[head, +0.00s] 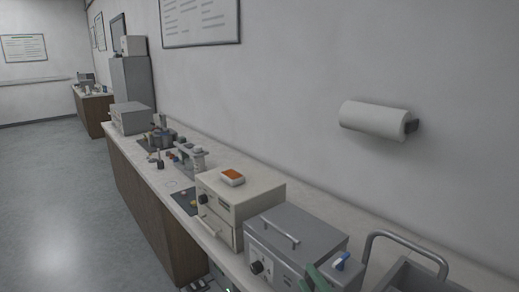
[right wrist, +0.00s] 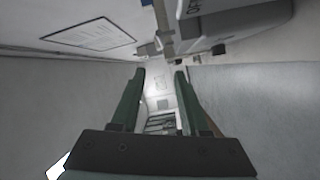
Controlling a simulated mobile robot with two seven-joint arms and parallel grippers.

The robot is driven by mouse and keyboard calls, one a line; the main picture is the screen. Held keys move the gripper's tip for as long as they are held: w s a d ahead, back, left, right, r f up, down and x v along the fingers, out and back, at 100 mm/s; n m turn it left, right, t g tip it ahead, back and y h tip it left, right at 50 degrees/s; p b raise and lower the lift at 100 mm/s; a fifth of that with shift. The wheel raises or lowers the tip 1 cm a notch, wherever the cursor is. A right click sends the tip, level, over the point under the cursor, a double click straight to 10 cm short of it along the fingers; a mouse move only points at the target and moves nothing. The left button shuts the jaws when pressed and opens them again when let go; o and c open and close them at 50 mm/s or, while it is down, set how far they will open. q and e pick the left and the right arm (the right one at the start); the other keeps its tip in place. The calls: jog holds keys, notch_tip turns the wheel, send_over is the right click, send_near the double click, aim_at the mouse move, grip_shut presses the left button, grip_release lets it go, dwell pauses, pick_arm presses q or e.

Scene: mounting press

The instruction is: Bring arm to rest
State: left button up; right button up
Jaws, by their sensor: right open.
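My right gripper (right wrist: 160,74) shows in the right wrist view with its two dark green fingers spread apart. The gap between the fingers is empty, and they touch nothing that I can see. In the head view a green piece that looks like part of my right gripper (head: 318,279) shows at the bottom edge, in front of the grey lidded box (head: 295,236). The rest of that gripper is cut off by the frame. My left gripper is not in view.
A long bench runs along the wall. On it stand a cream box (head: 240,204) with an orange-topped item (head: 232,176), small apparatus, and a metal basin with a curved handle (head: 408,244). A paper roll (head: 374,119) hangs on the wall. The floor (head: 60,210) at left is clear.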

jog(key=s+d+f+m+g+h, duration=0.5)
jog(key=s+d+f+m+g, duration=0.25)
jog(key=s+f+m, duration=0.45)
jog(key=s+d+f+m+g, duration=0.2)
jog(key=s+g, duration=0.1)
jog(key=s, duration=0.5)
jog(key=s+d+f+m+g, duration=0.1)
jog(key=s+f+m+g, duration=0.15)
jog(key=s, duration=0.65)
jog(key=w+a+f+t+y, duration=0.1)
jog(key=w+a+f+t, duration=0.1)
jog(key=f, duration=0.3)
jog(key=w+a+f+t+y, duration=0.1)
jog(key=w+a+f+t, duration=0.1)
jog(key=f, duration=0.4)
jog(key=shift+w+a+f+n+t, duration=0.15)
jog(key=shift+w+n+t, duration=0.25)
jog(key=shift+t, duration=0.3)
